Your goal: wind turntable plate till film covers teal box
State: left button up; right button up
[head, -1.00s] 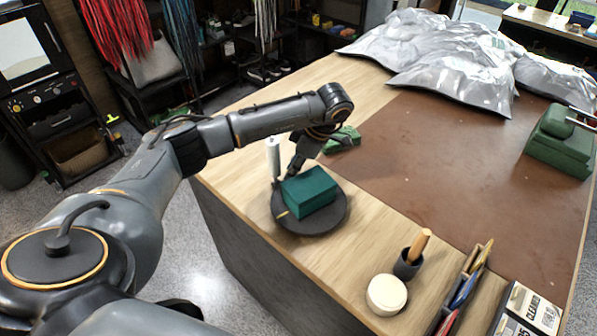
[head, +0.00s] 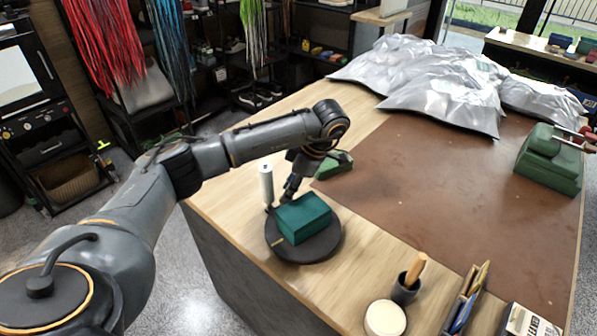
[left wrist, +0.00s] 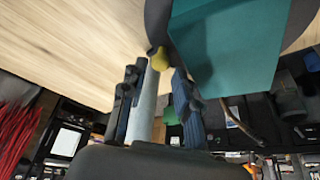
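A dark round turntable plate (head: 330,248) sits on the wooden part of the table, with a short yellow mark on its left front. A teal box (head: 304,218) rests on the plate; its teal faces look bare, with no film visible on them. A white upright roll (head: 266,183) stands at the plate's back left edge. My left gripper (head: 290,192) is low behind the box, beside the roll. In the left wrist view, its fingers (left wrist: 155,105) are apart, the white roll (left wrist: 145,100) shows between them, and the teal box (left wrist: 228,45) is close beyond. My right gripper is out of view.
A green block-like item (head: 334,167) lies behind the plate. A dark cup (head: 404,290) with a wooden handle, a round cream item (head: 385,318) and a tool holder stand at the front right. Silver sheets (head: 440,95) cover the back. The brown mat (head: 430,190) is mostly clear.

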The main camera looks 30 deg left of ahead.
pick_arm(q)
jog(key=v, duration=0.9)
jog(key=shift+r, duration=0.25)
jog(key=shift+d, duration=0.1)
jog(key=shift+c, duration=0.2)
